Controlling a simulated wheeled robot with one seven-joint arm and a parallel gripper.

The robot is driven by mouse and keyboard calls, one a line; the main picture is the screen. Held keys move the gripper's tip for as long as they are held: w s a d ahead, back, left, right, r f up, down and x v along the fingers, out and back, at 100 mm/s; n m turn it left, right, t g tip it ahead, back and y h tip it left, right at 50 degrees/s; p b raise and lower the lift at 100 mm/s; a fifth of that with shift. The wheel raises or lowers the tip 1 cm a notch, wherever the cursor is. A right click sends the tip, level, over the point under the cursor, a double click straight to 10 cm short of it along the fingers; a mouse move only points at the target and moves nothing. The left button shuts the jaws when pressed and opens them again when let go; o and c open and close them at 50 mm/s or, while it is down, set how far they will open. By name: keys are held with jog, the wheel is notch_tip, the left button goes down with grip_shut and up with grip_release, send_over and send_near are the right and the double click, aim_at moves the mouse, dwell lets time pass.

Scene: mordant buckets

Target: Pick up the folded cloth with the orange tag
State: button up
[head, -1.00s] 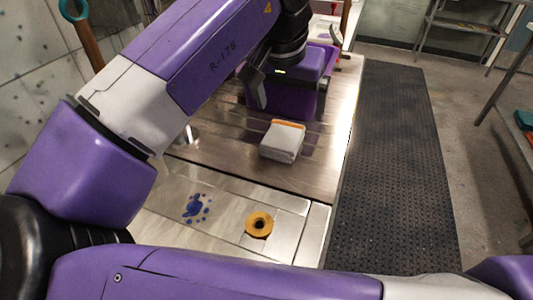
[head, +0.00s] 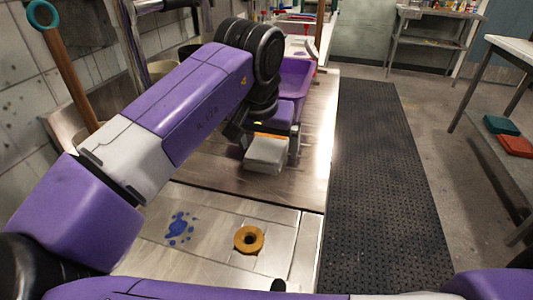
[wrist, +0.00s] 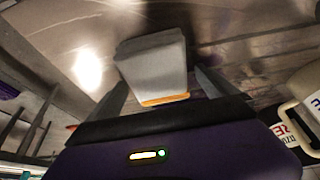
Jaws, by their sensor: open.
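The folded cloth (head: 267,153) is a pale grey-white block with an orange tag along its far edge in the head view. It lies on the metal counter (head: 215,168). In the wrist view the cloth (wrist: 152,62) sits between the two dark fingers of my gripper (wrist: 158,88), with its orange edge nearest the palm. My gripper (head: 268,142) is open, with one finger on each side of the cloth. I cannot tell whether the fingers touch it.
A purple bucket (head: 297,78) stands just behind my gripper. A yellow-brown ring (head: 249,239) and blue splashes (head: 180,228) are on the near counter. A white container with lettering (wrist: 300,110) is at the right of the wrist view. A dark floor mat (head: 375,170) runs along the counter's right side.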

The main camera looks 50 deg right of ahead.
aim_at(268, 143)
jog(key=shift+c, duration=0.5)
jog(key=c, duration=1.4)
jog(key=shift+r, duration=0.1)
jog(key=shift+r+p, duration=2.75)
jog(key=shift+r, duration=7.6)
